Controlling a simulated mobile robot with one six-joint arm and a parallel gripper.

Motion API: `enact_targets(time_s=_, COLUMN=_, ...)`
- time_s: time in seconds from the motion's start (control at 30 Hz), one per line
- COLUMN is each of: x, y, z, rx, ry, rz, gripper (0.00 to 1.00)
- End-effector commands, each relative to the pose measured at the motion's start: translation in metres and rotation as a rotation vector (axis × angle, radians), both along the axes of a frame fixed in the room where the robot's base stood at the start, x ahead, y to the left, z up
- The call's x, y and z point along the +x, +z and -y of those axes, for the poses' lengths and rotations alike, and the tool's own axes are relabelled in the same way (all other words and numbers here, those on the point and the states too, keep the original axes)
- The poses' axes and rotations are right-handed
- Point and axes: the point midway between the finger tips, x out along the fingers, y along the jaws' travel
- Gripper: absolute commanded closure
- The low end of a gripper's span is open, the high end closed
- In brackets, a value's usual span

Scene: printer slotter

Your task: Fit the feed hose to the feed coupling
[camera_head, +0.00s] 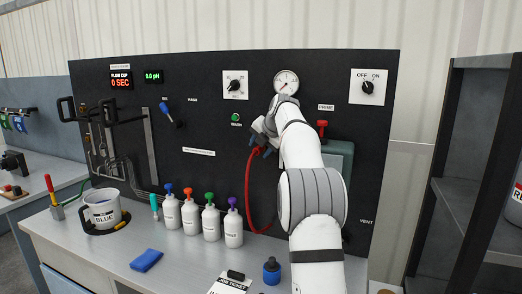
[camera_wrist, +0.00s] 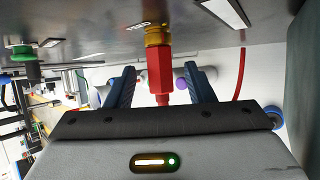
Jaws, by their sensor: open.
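The feed hose is red; in the head view the hose (camera_head: 248,190) hangs in a loop down the black panel from beside my gripper (camera_head: 262,151). In the wrist view its red end fitting (camera_wrist: 159,77) stands against the brass feed coupling (camera_wrist: 158,35) and appears in line with it. Whether it is fully seated I cannot tell. My gripper (camera_wrist: 161,76) is open, with one blue finger on each side of the red fitting and visible gaps to both. The coupling is hidden in the head view.
The black panel (camera_head: 205,85) carries knobs, a gauge (camera_head: 286,82) and a red-handled PRIME valve (camera_head: 322,130) right of my arm.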

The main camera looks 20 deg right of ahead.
Motion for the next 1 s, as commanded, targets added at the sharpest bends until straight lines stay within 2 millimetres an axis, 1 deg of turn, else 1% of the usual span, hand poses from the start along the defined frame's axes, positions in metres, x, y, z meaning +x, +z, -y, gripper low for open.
enact_targets(time_s=0.17, x=0.000, y=0.000, z=0.000, rx=0.000, ry=0.000, rz=-0.001, gripper=0.52)
enact_targets(time_s=0.27, x=-0.003, y=0.003, z=0.000, rx=0.000, ry=0.000, rz=0.000, gripper=0.52)
enact_targets(time_s=0.37, x=-0.013, y=0.013, z=0.001, rx=-0.001, ry=-0.001, rz=0.002, gripper=0.52)
enact_targets(time_s=0.6, x=-0.040, y=0.043, z=0.004, rx=-0.001, ry=-0.001, rz=0.002, gripper=0.52)
enact_targets(time_s=0.7, x=-0.048, y=0.051, z=0.005, rx=-0.001, ry=-0.001, rz=0.001, gripper=0.52)
enact_targets(time_s=0.8, x=-0.052, y=0.055, z=0.005, rx=0.000, ry=0.000, rz=-0.001, gripper=0.52)
enact_targets(time_s=0.93, x=-0.053, y=0.057, z=0.005, rx=0.000, ry=0.000, rz=-0.001, gripper=0.52)
enact_targets(time_s=1.0, x=-0.057, y=0.056, z=-0.001, rx=0.022, ry=-0.021, rz=-0.011, gripper=0.52)
